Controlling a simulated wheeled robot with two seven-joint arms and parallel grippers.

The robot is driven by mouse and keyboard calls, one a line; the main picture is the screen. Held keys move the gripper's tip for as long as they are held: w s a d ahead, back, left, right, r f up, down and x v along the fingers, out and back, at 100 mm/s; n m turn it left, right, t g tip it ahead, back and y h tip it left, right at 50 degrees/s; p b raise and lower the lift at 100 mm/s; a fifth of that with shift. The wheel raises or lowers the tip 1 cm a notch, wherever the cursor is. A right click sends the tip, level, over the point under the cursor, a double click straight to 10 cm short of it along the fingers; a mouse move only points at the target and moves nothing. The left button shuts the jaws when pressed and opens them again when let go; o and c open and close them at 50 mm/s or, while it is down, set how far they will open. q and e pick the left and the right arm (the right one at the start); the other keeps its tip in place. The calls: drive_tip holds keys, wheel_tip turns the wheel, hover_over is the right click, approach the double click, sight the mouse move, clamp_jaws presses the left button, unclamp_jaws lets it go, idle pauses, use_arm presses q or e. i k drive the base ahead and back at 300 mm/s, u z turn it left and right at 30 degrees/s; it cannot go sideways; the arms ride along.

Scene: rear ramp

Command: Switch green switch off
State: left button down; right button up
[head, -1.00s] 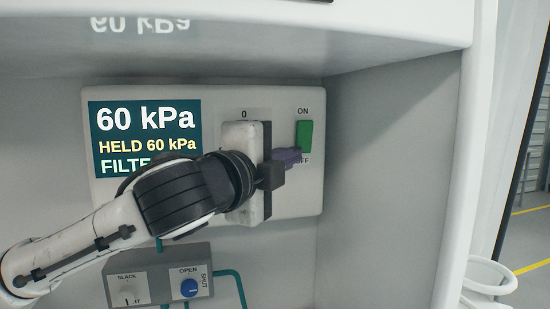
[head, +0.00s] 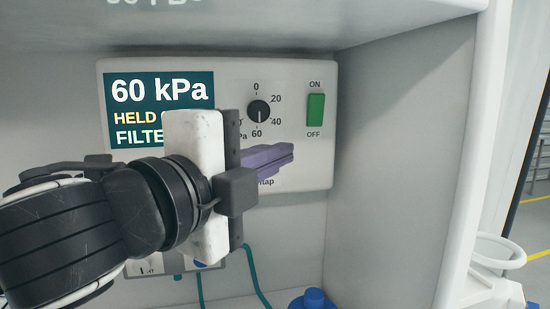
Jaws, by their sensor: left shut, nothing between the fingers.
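The green switch (head: 316,107) is on the right part of the white panel (head: 318,165), with ON printed above it and OFF below it. I cannot tell from its face which way it is tipped. My left gripper (head: 288,154) has purple fingers that are shut and empty. It is in front of the panel, below and to the left of the switch, apart from it in the picture. My right gripper is not in view.
The panel has a display (head: 160,90) reading 60 kPa and a black dial (head: 259,111) pointing near 60. Below are teal tubes (head: 258,278) and a blue knob (head: 313,300). A recess wall (head: 400,150) stands to the right, with a white ring (head: 500,250) beyond it.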

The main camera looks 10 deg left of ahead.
sight(316, 101)
drive_tip(key=k, duration=1)
